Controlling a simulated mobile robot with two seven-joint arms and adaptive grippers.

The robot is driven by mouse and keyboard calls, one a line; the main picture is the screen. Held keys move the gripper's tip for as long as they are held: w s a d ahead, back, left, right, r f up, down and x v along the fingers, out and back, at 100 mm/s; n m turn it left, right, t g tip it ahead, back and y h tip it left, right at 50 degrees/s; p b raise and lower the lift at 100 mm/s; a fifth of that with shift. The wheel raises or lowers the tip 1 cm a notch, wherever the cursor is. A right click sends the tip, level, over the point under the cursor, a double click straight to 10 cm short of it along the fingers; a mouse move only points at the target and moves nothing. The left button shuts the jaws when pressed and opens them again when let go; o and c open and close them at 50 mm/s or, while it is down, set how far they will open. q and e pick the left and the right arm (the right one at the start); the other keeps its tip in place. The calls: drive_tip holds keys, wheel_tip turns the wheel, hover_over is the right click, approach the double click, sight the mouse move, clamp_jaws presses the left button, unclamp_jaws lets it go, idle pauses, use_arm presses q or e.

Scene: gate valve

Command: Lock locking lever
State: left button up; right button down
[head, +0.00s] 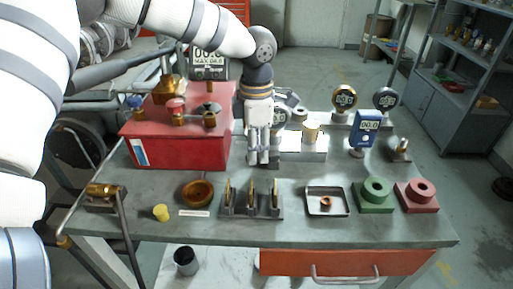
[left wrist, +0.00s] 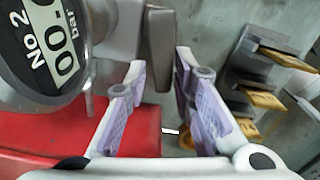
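My left gripper (head: 262,158) points down over the middle of the workbench, in front of the metal valve block (head: 312,148). In the left wrist view its two pale, purple-padded fingers (left wrist: 160,75) are spread apart. A dark grey-brown bar (left wrist: 160,48), which looks like the locking lever, lies between and just beyond the fingertips. A gap shows on both sides of it; I cannot tell whether either finger touches it. The gripper hides the lever in the head view. My right gripper is not in view.
A round gauge marked No 2 (left wrist: 48,45) is close beside the left finger. A red box (head: 178,135) with fittings stands left of the gripper. In front are a rack of upright tags (head: 252,205), a brown bowl (head: 197,192) and a tray (head: 327,202).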

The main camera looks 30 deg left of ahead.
use_arm(q)
wheel_tip(320, 180, up, 12)
idle(0.4)
